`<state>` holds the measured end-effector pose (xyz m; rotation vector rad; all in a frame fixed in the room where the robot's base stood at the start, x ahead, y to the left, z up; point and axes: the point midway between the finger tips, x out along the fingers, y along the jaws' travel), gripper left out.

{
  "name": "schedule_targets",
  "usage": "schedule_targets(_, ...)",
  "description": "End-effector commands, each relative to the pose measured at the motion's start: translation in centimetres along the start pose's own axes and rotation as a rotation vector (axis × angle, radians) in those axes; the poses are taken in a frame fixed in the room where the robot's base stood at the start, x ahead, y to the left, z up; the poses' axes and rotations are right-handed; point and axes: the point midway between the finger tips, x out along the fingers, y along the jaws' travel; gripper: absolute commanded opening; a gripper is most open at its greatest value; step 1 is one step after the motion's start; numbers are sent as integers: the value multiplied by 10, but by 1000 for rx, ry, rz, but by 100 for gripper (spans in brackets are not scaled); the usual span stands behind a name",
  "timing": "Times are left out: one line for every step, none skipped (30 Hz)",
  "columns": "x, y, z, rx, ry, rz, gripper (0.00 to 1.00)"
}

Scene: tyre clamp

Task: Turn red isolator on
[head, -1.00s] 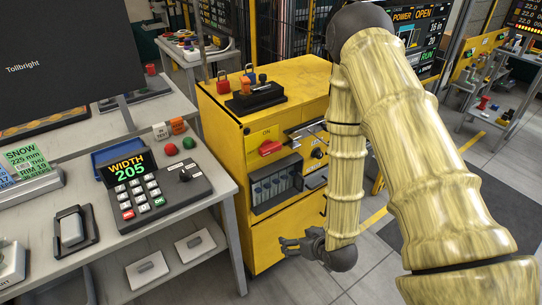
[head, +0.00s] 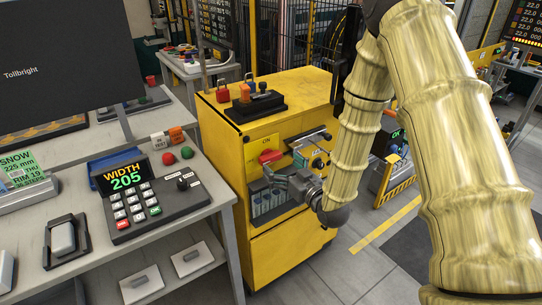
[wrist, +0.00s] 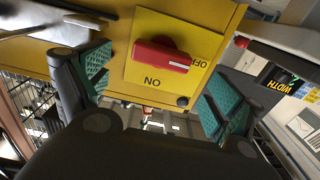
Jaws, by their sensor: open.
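The red isolator (head: 270,156) is a rotary handle on a yellow plate marked ON and OFF, on the front of the yellow cabinet (head: 285,105). In the wrist view the isolator (wrist: 162,55) shows upside down; its white pointer line lies toward the OFF mark, with ON off to its side. My gripper (head: 276,180) is open and empty, just below and in front of the isolator in the head view. Its teal-padded fingers (wrist: 152,88) spread on either side of the plate in the wrist view. They appear apart from the handle.
A slotted panel is below, partly hidden by my gripper. A desk with a WIDTH keypad (head: 150,205) stands at the left. Padlocks (head: 222,95) sit on top.

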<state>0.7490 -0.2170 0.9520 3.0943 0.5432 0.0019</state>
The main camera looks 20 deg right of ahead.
Motion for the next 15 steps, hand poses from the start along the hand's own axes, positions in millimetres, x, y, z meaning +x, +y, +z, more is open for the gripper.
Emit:
schedule_targets(9, 0, -2, 0, 1, -1, 93)
schedule_targets(14, -1, -2, -1, 1, -1, 93)
schedule_targets(21, -1, -2, -1, 2, -2, 93)
schedule_targets(25, -1, -2, -1, 1, -2, 93)
schedule_targets(29, -1, -2, -1, 0, -2, 93)
schedule_targets(35, 0, -1, -1, 0, -1, 93)
schedule_targets(38, 0, -1, -1, 0, 0, 93)
schedule_targets(42, 0, -1, -1, 0, 0, 93)
schedule_targets(46, 0, -1, -1, 0, 0, 93)
schedule_targets(49, 0, -1, -1, 0, 0, 93)
schedule_targets(51, 0, -1, 0, -1, 0, 93)
schedule_targets(54, 0, -1, 0, -1, 0, 93)
schedule_targets(56, 0, 0, 0, -1, 0, 93)
schedule_targets(57, 0, 0, 0, -1, 0, 93)
schedule_targets(59, 0, 0, 0, -1, 0, 93)
